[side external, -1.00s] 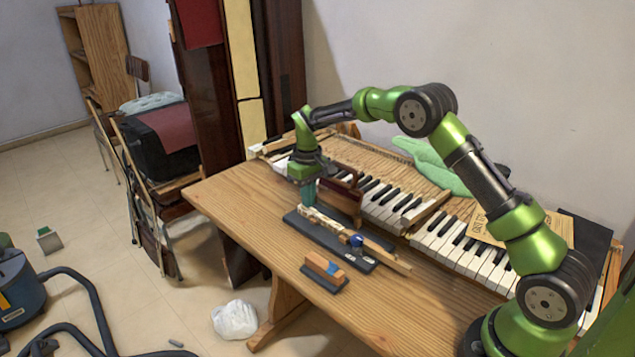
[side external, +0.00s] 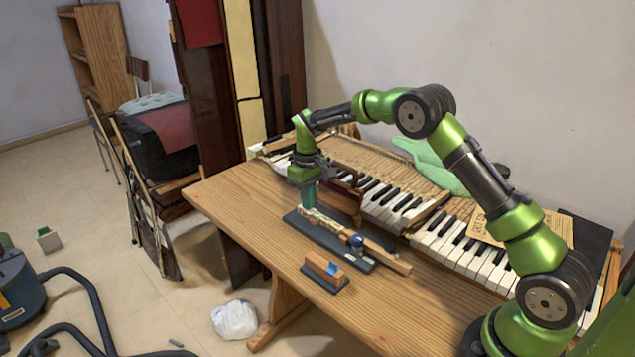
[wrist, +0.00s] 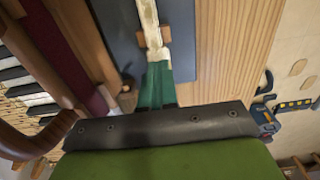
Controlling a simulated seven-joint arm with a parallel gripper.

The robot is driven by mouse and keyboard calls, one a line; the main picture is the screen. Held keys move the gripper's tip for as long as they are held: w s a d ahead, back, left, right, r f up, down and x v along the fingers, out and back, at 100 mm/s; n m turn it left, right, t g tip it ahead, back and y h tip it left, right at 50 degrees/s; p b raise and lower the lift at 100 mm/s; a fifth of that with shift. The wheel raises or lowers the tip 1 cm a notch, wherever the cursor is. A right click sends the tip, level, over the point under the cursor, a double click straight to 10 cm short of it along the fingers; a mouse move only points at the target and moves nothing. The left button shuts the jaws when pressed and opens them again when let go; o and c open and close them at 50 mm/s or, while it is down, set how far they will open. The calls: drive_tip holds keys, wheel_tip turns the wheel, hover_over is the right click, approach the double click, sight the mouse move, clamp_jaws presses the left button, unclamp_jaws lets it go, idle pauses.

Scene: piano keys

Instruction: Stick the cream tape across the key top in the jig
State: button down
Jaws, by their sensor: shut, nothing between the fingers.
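The piano key (side external: 383,253) lies in the dark jig (side external: 300,221) on the table, its pale top toward the left end. In the wrist view the pale key top (wrist: 149,14) runs up from the fingertips over the dark jig plate (wrist: 118,30), with a small wooden piece across it. My gripper (side external: 309,205) points down over the left end of the key. Its teal fingers (wrist: 157,82) are shut with nothing between them, at or just above the key top; contact is unclear. I cannot clearly pick out the cream tape from the pale key top.
A blue knob (side external: 357,241) stands on the jig. A small wooden block with a blue patch (side external: 325,267) sits on a dark base nearer the table's front edge. The piano keyboard (side external: 465,250) lies behind the jig. The table's left part is clear.

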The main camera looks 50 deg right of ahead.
drive_tip(key=c, duration=1.8)
unclamp_jaws()
drive_tip(key=shift+f, duration=0.15)
drive_tip(key=shift+c, duration=0.2)
drive_tip(key=o, duration=0.5)
drive_tip(key=shift+r, duration=3.1)
drive_tip(key=shift+s+a+f+m, duration=0.25)
drive_tip(key=shift+s+f+m, duration=0.25)
drive_tip(key=shift+s+f, duration=0.25)
drive_tip(key=s+a+r+m+t, duration=0.1)
drive_tip(key=s+a+r+t, duration=0.1)
drive_tip(key=s+r, duration=0.3)
drive_tip(key=s+a+r+m+t+y, duration=0.1)
drive_tip(key=s+r, duration=0.4)
drive_tip(key=s, duration=0.9)
drive_tip(key=s+a+r+m+t+y, duration=0.1)
drive_tip(key=s+a+r+t, duration=0.3)
drive_tip(key=s, duration=0.6)
drive_tip(key=shift+s+a+r, duration=0.15)
drive_tip(key=shift+a+r, duration=0.6)
drive_tip(key=shift+a, duration=0.05)
